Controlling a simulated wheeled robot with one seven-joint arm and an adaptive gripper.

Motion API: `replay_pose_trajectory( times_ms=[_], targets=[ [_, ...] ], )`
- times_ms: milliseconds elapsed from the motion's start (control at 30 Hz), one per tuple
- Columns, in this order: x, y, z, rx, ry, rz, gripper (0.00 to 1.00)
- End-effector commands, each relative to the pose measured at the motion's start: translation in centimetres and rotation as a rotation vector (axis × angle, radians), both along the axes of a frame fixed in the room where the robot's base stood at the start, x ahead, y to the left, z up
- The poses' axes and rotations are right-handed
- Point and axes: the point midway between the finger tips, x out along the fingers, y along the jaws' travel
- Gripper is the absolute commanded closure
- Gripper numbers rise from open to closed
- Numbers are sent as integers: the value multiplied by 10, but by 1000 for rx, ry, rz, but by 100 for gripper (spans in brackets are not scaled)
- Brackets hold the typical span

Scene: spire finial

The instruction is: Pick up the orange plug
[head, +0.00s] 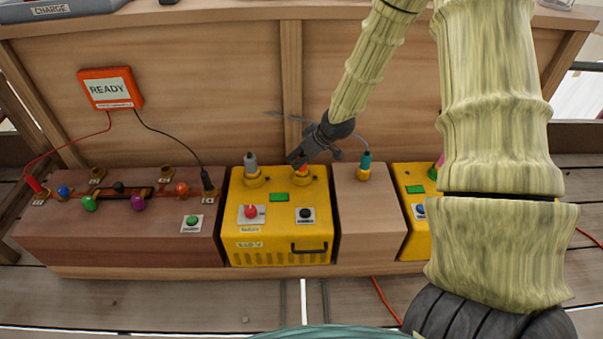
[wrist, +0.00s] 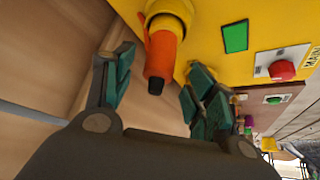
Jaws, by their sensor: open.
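The orange plug (wrist: 160,54) stands in a yellow socket (wrist: 170,10) on top of the yellow box in the wrist view. Its dark tip points toward my gripper. My gripper (wrist: 155,80) is open, with one finger on each side of the plug and a visible gap to both. In the head view, my gripper (head: 310,146) is just above the orange plug (head: 301,169), and it partly hides the plug. The yellow box (head: 280,228) carries the plug at its right rear.
A grey plug (head: 250,161) stands left of the orange one on the same box. A teal plug (head: 366,160) stands on the wooden block (head: 368,215) to the right. A brown box (head: 120,235) with several coloured knobs is at left. A wooden back panel (head: 200,90) rises close behind.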

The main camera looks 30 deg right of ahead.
Motion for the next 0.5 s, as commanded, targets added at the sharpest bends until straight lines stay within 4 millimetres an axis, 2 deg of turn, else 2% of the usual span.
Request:
replay_pose_trajectory(
  times_ms=[500],
  targets=[
    [26,4,-43,-1,0,3,44]
  ],
)
